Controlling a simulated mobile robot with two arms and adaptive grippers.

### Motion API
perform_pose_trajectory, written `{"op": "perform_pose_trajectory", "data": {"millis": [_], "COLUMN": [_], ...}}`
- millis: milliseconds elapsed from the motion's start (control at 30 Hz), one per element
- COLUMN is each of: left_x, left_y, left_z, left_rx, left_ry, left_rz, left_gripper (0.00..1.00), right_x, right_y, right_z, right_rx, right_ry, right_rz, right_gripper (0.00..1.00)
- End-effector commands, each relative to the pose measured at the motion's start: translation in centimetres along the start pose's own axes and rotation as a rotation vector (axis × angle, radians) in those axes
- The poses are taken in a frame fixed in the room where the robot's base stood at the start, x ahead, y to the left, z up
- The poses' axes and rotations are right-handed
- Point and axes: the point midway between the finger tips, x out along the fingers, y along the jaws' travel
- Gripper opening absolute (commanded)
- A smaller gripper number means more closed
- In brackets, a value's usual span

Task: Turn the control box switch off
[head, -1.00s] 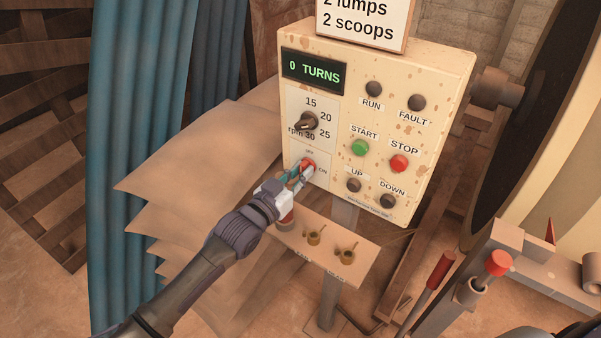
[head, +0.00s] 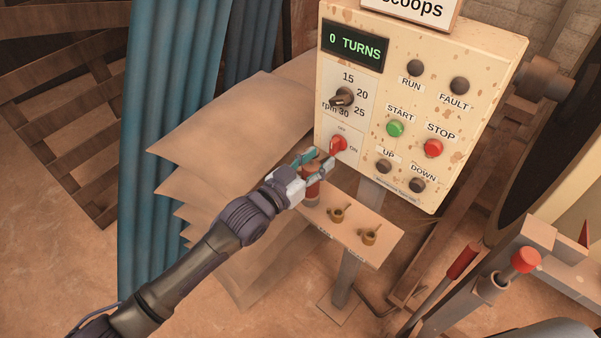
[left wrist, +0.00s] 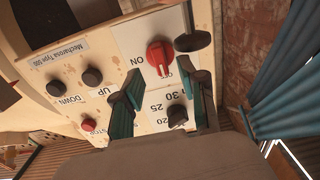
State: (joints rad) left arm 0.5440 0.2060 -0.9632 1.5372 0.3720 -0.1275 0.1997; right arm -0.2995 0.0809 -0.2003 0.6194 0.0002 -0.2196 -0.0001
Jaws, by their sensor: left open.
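The control box (head: 500,110) is cream with rust spots and shows "0 TURNS". Its red rotary switch (head: 338,145) sits at the lower left of the panel, with OFF above it and ON to its right. In the left wrist view the panel is upside down; the switch (left wrist: 160,57) shows whole, its ridge lying along the line toward the OFF label. My left gripper (head: 320,162) is open and empty, just in front of and below the switch. In the wrist view its fingertips (left wrist: 166,90) are spread on either side, apart from the switch.
The rpm knob (head: 342,98) is above the switch; the green START (head: 395,128) and red STOP (head: 433,148) buttons are to the right. A shelf (head: 385,225) with small brown cups is below. Blue curtain (head: 160,140) and stacked sheets (head: 235,120) stand left. Red-topped levers (head: 525,259) stand right.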

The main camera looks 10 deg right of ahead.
Motion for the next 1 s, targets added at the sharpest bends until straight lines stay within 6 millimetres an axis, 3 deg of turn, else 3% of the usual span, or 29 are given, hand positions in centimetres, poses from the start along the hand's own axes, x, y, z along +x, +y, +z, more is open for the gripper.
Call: {"op": "perform_pose_trajectory", "data": {"millis": [200,400,1000], "left_x": [-4.6,-6.7,-7.0], "left_y": [0.0,0.0,-0.1], "left_z": [0.1,0.0,0.2], "left_rx": [-0.001,-0.001,-0.002], "left_ry": [-0.001,0.000,-0.002], "left_rz": [0.000,0.000,-0.003], "left_gripper": [0.42,0.42,0.42], "right_x": [0.0,0.0,0.0], "right_y": [-0.1,-0.1,-0.1], "right_z": [0.0,0.0,0.0], "right_rx": [0.000,0.001,0.001], "right_ry": [0.000,0.000,0.000], "right_rz": [-0.001,-0.001,-0.001], "right_gripper": [0.40,0.40,0.40]}}
